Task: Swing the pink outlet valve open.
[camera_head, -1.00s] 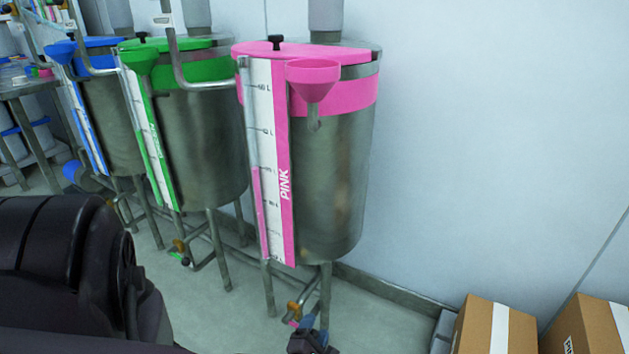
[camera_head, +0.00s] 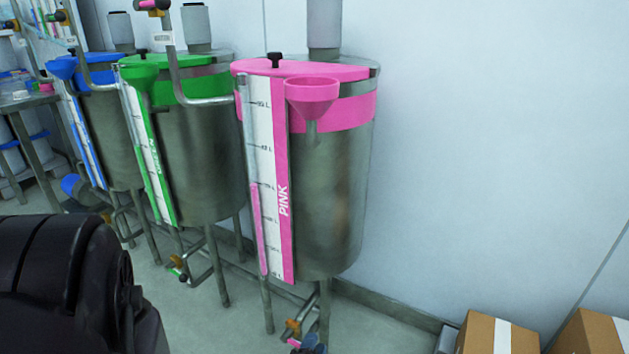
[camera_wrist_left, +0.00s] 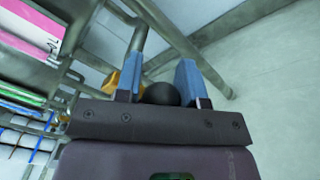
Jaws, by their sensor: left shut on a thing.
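The pink drum (camera_head: 335,200) is a steel tank with a pink lid and pink-edged level gauge. Its outlet valve (camera_head: 292,328), orange with a short pink handle (camera_head: 294,343), sits low under the tank at the picture's bottom edge. My left gripper (camera_head: 314,345) is at the handle, right of the valve body, partly cut off by the edge. In the left wrist view, its two blue fingers (camera_wrist_left: 161,85) are shut on a dark round knob (camera_wrist_left: 160,95), which looks like the handle's end. The orange valve part (camera_wrist_left: 126,74) is just left of them. My right gripper is not in view.
Drum legs and pipes surround the valve closely. A green drum (camera_head: 195,150) and a blue drum (camera_head: 105,130) stand to the left. Cardboard boxes (camera_head: 480,335) lie at the lower right by the wall. My own dark arm fills the lower left.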

